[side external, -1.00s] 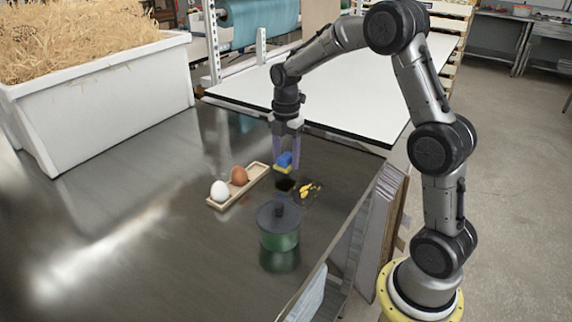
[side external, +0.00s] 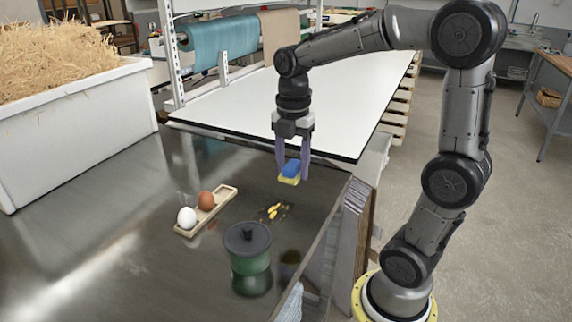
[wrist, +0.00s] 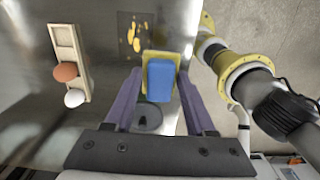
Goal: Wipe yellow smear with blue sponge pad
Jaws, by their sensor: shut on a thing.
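The blue sponge pad (side external: 291,167) has a yellow layer on its underside. My gripper (side external: 292,172) is shut on it, with a purple finger on either side, and holds it above the table. The yellow smear (side external: 273,212) is a small patch of yellow blobs on a dark spot of the tabletop, lower left of the sponge in the side view. In the wrist view the sponge (wrist: 160,80) sits between the fingers, and the smear (wrist: 133,35) lies beyond it, uncovered.
A lidded green pot (side external: 250,255) stands close to the smear. A wooden tray (side external: 222,203) holds a white egg (side external: 187,218) and a brown egg (side external: 206,200) to the left. The dark metal table (side external: 120,240) ends just right of the smear. A white straw-filled bin (side external: 80,130) stands at left.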

